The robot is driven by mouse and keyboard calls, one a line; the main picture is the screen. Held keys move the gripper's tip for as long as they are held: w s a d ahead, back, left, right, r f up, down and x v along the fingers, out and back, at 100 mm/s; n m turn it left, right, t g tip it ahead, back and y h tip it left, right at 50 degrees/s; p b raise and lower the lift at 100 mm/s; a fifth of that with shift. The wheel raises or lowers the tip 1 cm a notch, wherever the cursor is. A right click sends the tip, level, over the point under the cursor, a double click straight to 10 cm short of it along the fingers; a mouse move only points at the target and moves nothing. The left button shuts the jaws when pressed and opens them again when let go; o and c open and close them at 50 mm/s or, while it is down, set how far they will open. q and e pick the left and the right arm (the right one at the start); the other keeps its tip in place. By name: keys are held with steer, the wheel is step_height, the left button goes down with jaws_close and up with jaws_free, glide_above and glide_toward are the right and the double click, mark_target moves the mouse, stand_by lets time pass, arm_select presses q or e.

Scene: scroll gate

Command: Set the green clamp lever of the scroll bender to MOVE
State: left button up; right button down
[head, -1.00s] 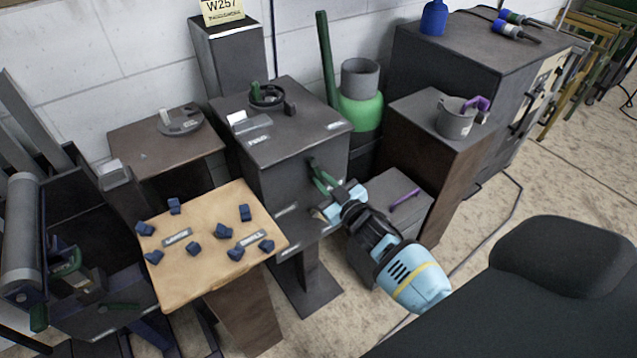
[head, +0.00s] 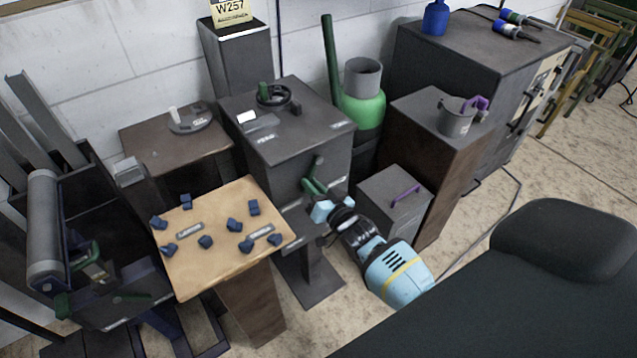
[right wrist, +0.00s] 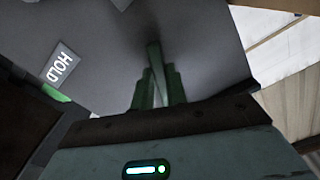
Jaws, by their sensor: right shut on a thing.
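The scroll bender is a dark grey box (head: 300,145) on a pedestal, with a round fitting on top. Its green clamp lever (head: 313,187) hangs from a pivot on the front face, pointing mostly downward. My right gripper (head: 322,207), light blue and black, is shut on the lever's lower part. In the right wrist view, green lever parts (right wrist: 154,75) rise above the gripper's dark edge. I see no readable MOVE label. My left gripper is out of view.
A wooden-topped stand (head: 215,262) with several dark blue blocks is at the left of the bender. A grey box with a purple handle (head: 405,196) is close at the right of my gripper. A green gas bottle (head: 362,110) stands behind.

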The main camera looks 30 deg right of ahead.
steer(key=shift+a+r+m, duration=0.3)
steer(key=shift+a+m, duration=0.25)
steer(key=shift+m, duration=0.35)
steer(key=c, duration=1.4)
jaws_free()
steer(key=shift+s, duration=0.15)
steer(key=s+p, duration=0.1)
steer(key=s, duration=0.6)
steer(key=shift+s+d, duration=0.3)
